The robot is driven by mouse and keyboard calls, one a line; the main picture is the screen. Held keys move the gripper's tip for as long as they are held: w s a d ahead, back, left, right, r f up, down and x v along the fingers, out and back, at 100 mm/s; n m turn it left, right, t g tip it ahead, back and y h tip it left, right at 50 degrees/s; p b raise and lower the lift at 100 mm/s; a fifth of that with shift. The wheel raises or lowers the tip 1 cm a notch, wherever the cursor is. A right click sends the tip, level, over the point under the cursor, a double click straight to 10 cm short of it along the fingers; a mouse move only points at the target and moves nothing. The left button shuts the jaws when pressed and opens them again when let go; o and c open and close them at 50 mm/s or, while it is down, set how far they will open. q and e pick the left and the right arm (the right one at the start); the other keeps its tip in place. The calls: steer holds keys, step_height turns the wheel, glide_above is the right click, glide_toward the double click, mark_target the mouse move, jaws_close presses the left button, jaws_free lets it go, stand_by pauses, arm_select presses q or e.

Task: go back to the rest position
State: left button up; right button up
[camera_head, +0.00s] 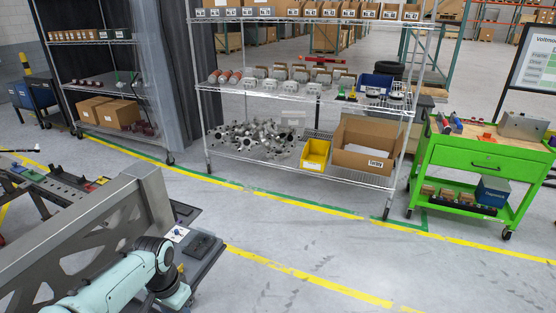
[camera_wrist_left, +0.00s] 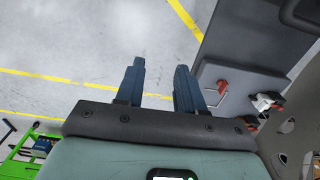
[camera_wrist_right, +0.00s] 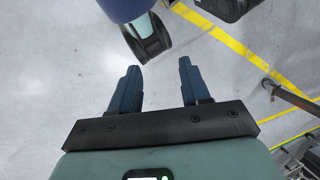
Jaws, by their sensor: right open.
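My left gripper (camera_wrist_left: 158,82) shows in the left wrist view with its two dark blue fingers apart and nothing between them. The floor lies beyond it, and a grey fixture plate (camera_wrist_left: 230,62) is to its right. My right gripper (camera_wrist_right: 158,82) shows in the right wrist view with its fingers apart and empty, above bare floor. In the head view a teal arm of mine is at the lower left beside the grey metal chassis frame (camera_head: 135,205); neither gripper's fingers can be made out there.
A wire shelf (camera_head: 290,171) with boxes, metal parts and a yellow bin (camera_head: 315,155) stands at the back. A green cart (camera_head: 470,153) is at the right. A red-handled clamp (camera_wrist_left: 222,87) sits on the fixture plate. Floor at the front centre and right is clear.

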arm_select(q)
steer(key=s+d+f+n+g+h+p, duration=0.1)
steer(key=s+d+f, duration=0.15)
steer(key=f, duration=0.95)
steer(key=s+d+f+n+h+p, duration=0.1)
steer(key=s+d+f, duration=0.15)
steer(key=f, duration=0.95)
steer(key=s+d+f+n, duration=0.2)
steer(key=s+f, duration=0.1)
steer(key=s, duration=0.4)
steer(key=s+d+f+n+h, duration=0.1)
steer(key=s+d+f+n, duration=0.1)
steer(key=s, duration=0.5)
steer(key=s+d+f+n+p, duration=0.1)
steer(key=s+d+f+n, duration=0.1)
steer(key=s+f, duration=0.3)
steer(key=shift+s+h, duration=0.3)
steer(key=shift+s, duration=0.7)
arm_select(e)
steer(key=r, duration=0.3)
steer(key=shift+w+a, duration=0.15)
steer(key=shift+w, duration=0.25)
arm_select(q)
steer(key=shift+d, duration=0.1)
